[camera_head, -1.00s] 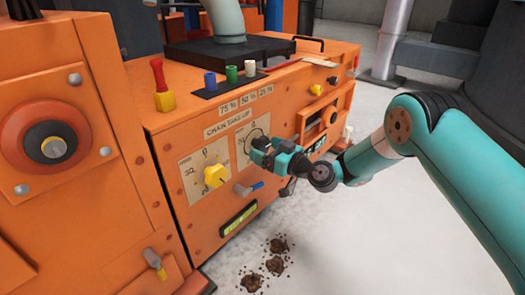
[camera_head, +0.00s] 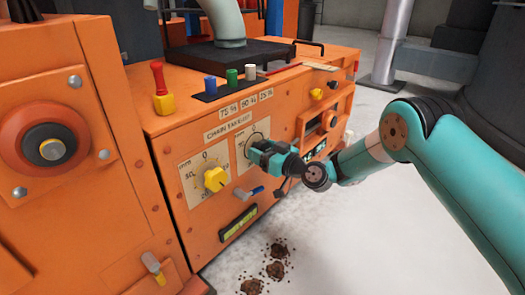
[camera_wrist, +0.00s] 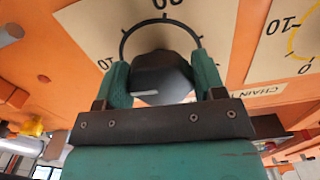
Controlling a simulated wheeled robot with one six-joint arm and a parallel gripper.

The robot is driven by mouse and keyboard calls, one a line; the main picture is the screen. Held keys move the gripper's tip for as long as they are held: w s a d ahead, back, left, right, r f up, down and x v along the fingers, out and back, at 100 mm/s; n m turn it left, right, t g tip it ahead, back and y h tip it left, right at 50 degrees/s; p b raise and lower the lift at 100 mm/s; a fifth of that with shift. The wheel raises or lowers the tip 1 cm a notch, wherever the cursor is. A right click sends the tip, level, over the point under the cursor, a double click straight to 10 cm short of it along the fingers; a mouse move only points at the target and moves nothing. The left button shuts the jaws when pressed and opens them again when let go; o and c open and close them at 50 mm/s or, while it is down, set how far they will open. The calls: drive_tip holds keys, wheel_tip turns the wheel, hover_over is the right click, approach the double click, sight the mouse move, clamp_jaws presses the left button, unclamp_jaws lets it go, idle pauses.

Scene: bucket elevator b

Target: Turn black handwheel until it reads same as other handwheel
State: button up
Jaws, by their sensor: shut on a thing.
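The black handwheel (camera_wrist: 162,80) is a faceted dark knob on a cream dial plate. It sits between the two teal fingers of my gripper (camera_wrist: 162,74), which are shut on its sides. A short pale mark shows low on its face; its exact reading is unclear. A 10 is legible at the left of its scale; the lower part is hidden by my gripper. In the head view my gripper (camera_head: 258,152) covers this handwheel. The yellow handwheel (camera_head: 215,179) is on the left dial plate, apart from my gripper. Its reading is too small to tell.
A blue-tipped lever (camera_head: 251,192) and a green level gauge (camera_head: 238,223) are below the dials. A red-handled yellow peg (camera_head: 161,90) and several coloured plugs (camera_head: 231,76) stand on top. Dark debris (camera_head: 275,270) lies on the floor. Free floor is at the right.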

drive_tip(key=m+p, duration=0.3)
drive_tip(key=m, duration=0.3)
drive_tip(key=shift+s+r, duration=0.1)
drive_tip(key=shift+m+p, duration=1.1)
drive_tip(key=shift+m, duration=1.3)
drive_tip(key=o, duration=0.9)
